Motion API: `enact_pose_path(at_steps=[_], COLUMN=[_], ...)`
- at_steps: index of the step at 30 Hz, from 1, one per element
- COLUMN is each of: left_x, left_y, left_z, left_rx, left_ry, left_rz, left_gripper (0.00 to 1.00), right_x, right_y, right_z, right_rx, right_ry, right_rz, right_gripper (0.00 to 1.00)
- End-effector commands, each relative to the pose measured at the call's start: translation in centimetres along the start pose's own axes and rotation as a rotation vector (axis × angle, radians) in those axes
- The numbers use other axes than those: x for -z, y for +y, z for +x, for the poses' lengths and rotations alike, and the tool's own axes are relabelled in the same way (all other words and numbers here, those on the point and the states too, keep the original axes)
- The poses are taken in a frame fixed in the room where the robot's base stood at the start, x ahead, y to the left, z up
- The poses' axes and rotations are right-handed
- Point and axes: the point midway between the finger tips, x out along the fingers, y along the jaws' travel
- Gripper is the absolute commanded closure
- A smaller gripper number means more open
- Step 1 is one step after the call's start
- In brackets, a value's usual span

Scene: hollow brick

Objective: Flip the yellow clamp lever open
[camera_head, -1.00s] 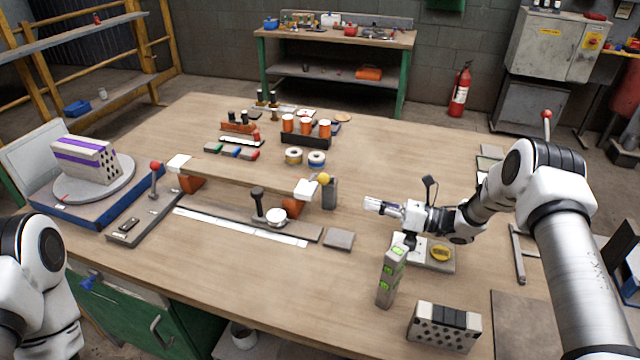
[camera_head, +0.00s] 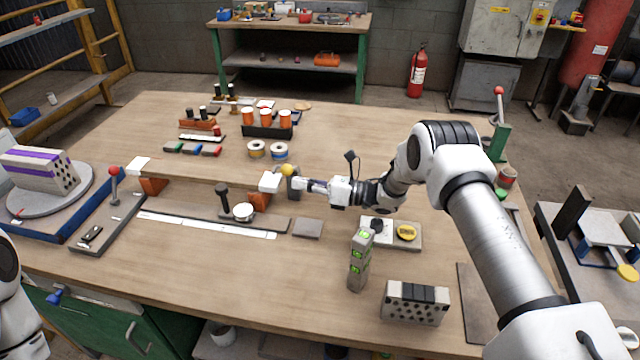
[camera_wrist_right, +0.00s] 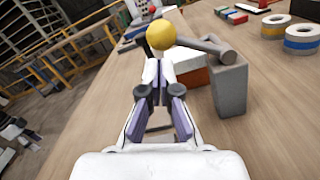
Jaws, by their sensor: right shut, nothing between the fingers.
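The yellow clamp lever's ball knob (camera_head: 288,170) shows at the right end of the long beam in the head view. Its grey block (camera_head: 294,190) stands just right of the white end block (camera_head: 269,182). In the wrist view the yellow knob (camera_wrist_right: 175,34) is on a grey bar (camera_wrist_right: 208,45) that runs to the grey block (camera_wrist_right: 230,88). My right gripper (camera_head: 303,184) is shut and empty, its tips close to the knob. In the wrist view its tips (camera_wrist_right: 158,70) lie just below the knob; I cannot tell whether they touch. My left gripper is out of view.
An orange support (camera_head: 263,198) holds the beam near the clamp. A grey level (camera_head: 361,260) with green vials stands nearer me, beside a hollow brick (camera_head: 415,303).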

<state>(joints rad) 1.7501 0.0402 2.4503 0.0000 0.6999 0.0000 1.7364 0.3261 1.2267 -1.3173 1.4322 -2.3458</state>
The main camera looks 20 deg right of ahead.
Motion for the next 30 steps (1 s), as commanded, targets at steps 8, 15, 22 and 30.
enact_pose_path(at_steps=[8, 15, 22, 30], left_x=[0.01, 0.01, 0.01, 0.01], left_y=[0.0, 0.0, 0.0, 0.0], left_z=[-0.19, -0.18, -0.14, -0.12], left_rx=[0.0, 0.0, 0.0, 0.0], left_ry=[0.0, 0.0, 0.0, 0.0], left_rz=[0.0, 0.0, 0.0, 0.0], left_gripper=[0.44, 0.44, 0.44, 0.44], right_x=[0.03, 0.0, -0.24, -0.45], right_y=[0.0, 0.0, 0.17, 0.29], right_z=[1.19, 1.15, 1.15, 1.15], right_rx=[0.0, 0.0, 0.002, 0.004], right_ry=[-0.001, -0.001, -0.001, -0.001], right_rz=[0.0, 0.002, 0.038, 0.072], right_gripper=[1.0, 1.0, 1.0, 1.0])
